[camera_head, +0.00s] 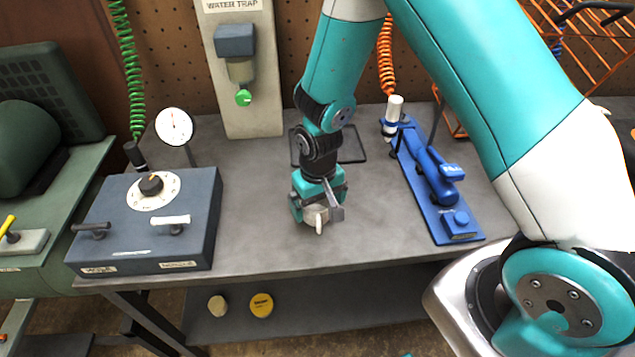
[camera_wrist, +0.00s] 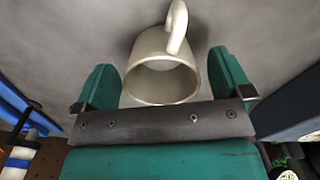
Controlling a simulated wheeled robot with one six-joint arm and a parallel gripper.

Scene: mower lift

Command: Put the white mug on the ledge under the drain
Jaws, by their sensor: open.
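The white mug (camera_head: 314,217) is near the middle of the bench, mostly hidden by my gripper in the head view. In the wrist view, the mug (camera_wrist: 150,50) lies between the two teal fingers, its mouth facing the camera and its handle toward the top. The drain is the green knob (camera_head: 243,97) under the water trap (camera_head: 236,50). I cannot clearly make out a ledge below it.
A grey control box (camera_head: 140,235) with a dial and levers stands at the left of the bench. A blue tool on a blue base (camera_head: 440,205) lies at the right. A black wire frame (camera_head: 352,150) lies behind my gripper. The bench (camera_head: 255,220) between them is clear.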

